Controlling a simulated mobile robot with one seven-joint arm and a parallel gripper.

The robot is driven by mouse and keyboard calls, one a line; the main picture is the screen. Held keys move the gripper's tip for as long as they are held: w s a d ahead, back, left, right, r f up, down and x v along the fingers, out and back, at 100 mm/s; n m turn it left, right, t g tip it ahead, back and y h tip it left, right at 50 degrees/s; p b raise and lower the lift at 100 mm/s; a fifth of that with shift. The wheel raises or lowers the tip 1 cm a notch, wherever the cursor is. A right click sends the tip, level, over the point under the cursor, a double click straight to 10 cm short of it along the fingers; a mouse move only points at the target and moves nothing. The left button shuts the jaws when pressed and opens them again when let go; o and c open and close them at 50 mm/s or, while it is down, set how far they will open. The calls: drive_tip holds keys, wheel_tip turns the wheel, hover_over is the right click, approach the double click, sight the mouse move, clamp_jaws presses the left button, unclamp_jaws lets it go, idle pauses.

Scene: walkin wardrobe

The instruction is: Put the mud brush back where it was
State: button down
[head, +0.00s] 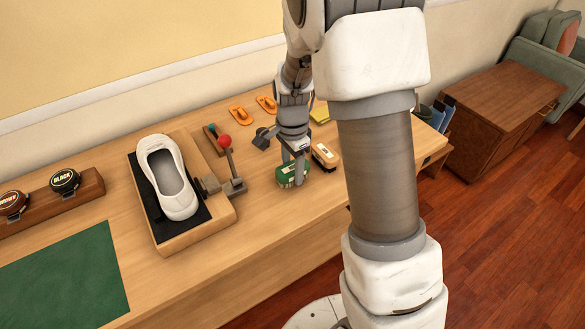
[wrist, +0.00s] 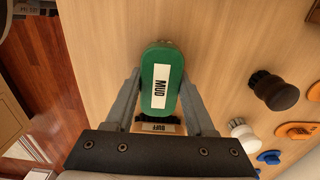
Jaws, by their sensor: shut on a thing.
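The mud brush is a green block with a white MUD label; it shows in the wrist view (wrist: 161,72) and in the head view (head: 287,174). My gripper (head: 293,170) points down over the wooden bench and is shut on the brush, one finger along each long side in the wrist view (wrist: 161,92). The brush is at or close to the bench top; I cannot tell whether it touches. The buff brush (head: 325,155), with a pale label, stands just right of it in the head view and partly behind it in the wrist view (wrist: 150,127).
A white shoe (head: 168,178) sits on a black-topped stand left of my gripper, with a red-knobbed lever (head: 225,142) beside it. Tins (head: 65,181) in a wooden block and a green mat (head: 62,275) lie farther left. Orange pieces (head: 239,114) lie behind. Bare bench lies in front.

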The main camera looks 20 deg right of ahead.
sight(292, 167)
drive_tip(key=shift+c, duration=1.3)
unclamp_jaws()
drive_tip(key=shift+f, duration=0.15)
wheel_tip(292, 167, up, 12)
drive_tip(key=p, duration=0.3)
drive_tip(key=s+r+n+t, duration=0.2)
drive_tip(key=s+r+n, duration=0.4)
drive_tip(key=s, duration=0.4)
drive_tip(key=s+r+n+t, duration=0.3)
drive_tip(key=s+r+n, duration=0.4)
drive_tip(key=s, duration=0.3)
drive_tip(key=shift+s+n+t, duration=0.25)
drive_tip(key=shift+n+t, duration=0.05)
drive_tip(key=shift+n, duration=0.4)
